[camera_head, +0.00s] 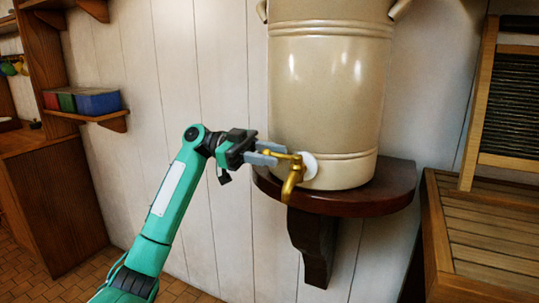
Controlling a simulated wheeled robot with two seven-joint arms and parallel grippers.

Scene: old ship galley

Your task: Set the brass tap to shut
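The brass tap (291,182) sticks out low on the front of a large cream crock (325,100). Its spout points down past the edge of the round dark wooden shelf (395,190). The tap's handle (280,154) lies roughly level and points left. My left gripper (266,153) is at the handle from the left, with its grey fingertips around or right beside the handle's end. The fingers overlap the handle in this view, so I cannot tell whether they press on it. My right gripper is not in view.
A wooden slatted bench (485,235) and a washboard (510,105) stand at the right. At the left, a small shelf (90,115) holds coloured boxes (97,102) above a wooden cabinet (55,190). The wall space around my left arm is free.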

